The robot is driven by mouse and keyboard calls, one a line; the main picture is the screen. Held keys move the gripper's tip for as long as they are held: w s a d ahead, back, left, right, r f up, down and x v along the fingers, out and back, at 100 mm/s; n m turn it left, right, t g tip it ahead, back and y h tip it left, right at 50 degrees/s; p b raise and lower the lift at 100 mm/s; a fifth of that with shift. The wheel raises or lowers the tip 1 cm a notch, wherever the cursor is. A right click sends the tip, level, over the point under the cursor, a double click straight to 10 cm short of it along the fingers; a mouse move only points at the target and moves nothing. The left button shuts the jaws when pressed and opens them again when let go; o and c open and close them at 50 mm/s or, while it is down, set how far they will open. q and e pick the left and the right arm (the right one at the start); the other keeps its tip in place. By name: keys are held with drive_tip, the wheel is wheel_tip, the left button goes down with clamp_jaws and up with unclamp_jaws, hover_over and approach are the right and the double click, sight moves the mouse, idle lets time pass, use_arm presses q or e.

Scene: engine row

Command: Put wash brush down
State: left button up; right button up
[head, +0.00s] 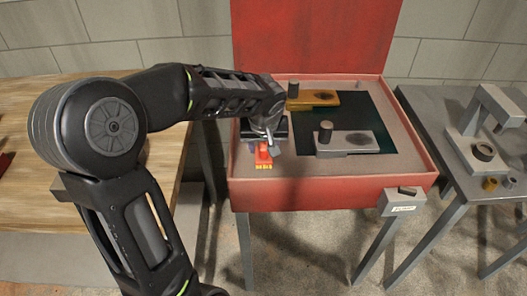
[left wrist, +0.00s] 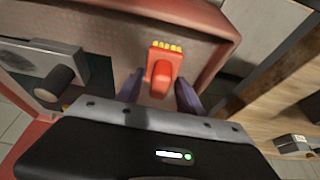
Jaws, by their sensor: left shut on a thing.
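The wash brush (head: 264,158) is red with yellow bristles. It is over the front left part of the red wash basin (head: 330,188). My left gripper (head: 266,145) reaches in from the left and is shut on the brush. In the left wrist view the brush (left wrist: 165,66) sits between the purple fingers (left wrist: 160,92), its bristles pointing away from the gripper. I cannot tell whether the brush touches the basin floor. My right gripper is not in view.
In the basin, a yellow block (head: 318,99) and a grey block (head: 355,143), each with a post, lie at a dark mat (head: 372,115). The raised red lid (head: 315,35) stands behind. A wooden bench (head: 35,110) is left, a grey table (head: 440,115) right.

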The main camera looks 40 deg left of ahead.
use_arm(q)
wheel_tip(320, 180, down, 3)
drive_tip(key=shift+r, duration=0.2)
drive_tip(key=shift+f, duration=0.15)
drive_tip(key=o, duration=1.2)
